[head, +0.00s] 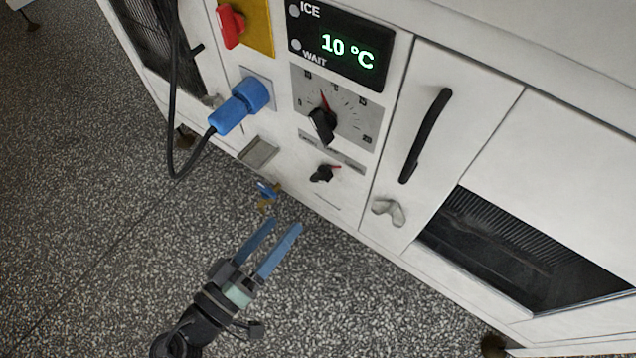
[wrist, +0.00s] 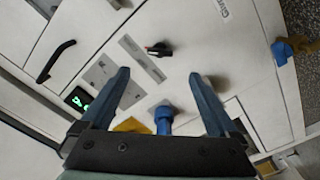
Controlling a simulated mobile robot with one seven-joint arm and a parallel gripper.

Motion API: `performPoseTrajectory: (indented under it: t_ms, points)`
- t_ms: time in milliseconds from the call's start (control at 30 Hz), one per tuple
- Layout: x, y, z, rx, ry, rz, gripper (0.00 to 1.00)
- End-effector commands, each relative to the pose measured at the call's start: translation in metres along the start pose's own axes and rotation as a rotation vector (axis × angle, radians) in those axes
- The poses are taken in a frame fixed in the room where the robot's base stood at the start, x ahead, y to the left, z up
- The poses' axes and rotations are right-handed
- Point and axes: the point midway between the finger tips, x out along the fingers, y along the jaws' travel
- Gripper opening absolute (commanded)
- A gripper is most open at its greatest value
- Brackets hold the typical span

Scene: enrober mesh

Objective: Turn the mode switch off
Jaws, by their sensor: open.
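The mode switch (head: 323,173) is a small black knob with a red pointer on the white cabinet front, below a grey label strip. In the head view its pointer points right, toward the right end of the strip. The strip's lettering is too small to read. In the wrist view the mode switch (wrist: 158,49) shows beyond and between my fingertips. My gripper (head: 283,225) is open and empty, with two blue fingers. It is in front of the cabinet, below and left of the switch in the head view, and apart from it. In the wrist view my gripper (wrist: 158,76) points toward the panel.
A larger dial (head: 322,124) and a green 10 °C display (head: 347,50) are above the switch. A blue plug (head: 243,105) with a black cable is left. A blue-handled valve (head: 268,190) juts out low. A black door handle (head: 426,135) is right.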

Motion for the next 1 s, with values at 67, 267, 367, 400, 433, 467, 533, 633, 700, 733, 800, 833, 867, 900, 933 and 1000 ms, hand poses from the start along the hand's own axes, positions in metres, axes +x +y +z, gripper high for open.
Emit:
performPoseTrajectory:
  t_ms: [67, 267, 367, 400, 433, 467, 533, 633, 700, 733, 800, 833, 867, 900, 933, 1000]
  points:
    - [0.015, -0.001, 0.002, 0.003, -0.003, 0.004, 0.95]
    - [0.058, -0.001, 0.002, 0.004, -0.003, 0.004, 0.95]
    - [0.078, -0.001, 0.002, 0.005, -0.003, 0.003, 0.95]
    - [0.085, -0.001, 0.002, 0.003, -0.003, 0.004, 0.95]
    - [0.09, -0.001, 0.002, 0.003, -0.002, 0.003, 0.95]
    - [0.094, -0.001, 0.002, 0.004, -0.002, 0.003, 0.95]
    - [0.103, -0.001, 0.001, 0.003, -0.002, 0.001, 0.95]
    - [0.111, 0.0, 0.001, 0.002, -0.002, 0.001, 0.95]
    - [0.114, 0.0, 0.0, 0.002, -0.002, 0.0, 0.95]
    - [0.115, 0.0, 0.0, 0.002, -0.001, 0.0, 0.95]
    - [0.116, 0.0, 0.0, 0.002, -0.001, 0.0, 0.95]
    - [0.116, 0.0, 0.0, 0.002, -0.001, 0.0, 0.95]
    - [0.116, 0.0, 0.0, 0.002, -0.001, -0.001, 0.95]
    - [0.116, 0.001, 0.0, 0.001, -0.001, -0.001, 0.95]
    - [0.116, 0.0, 0.0, 0.001, -0.001, -0.001, 0.95]
    - [0.116, 0.0, 0.0, 0.001, -0.002, -0.001, 0.95]
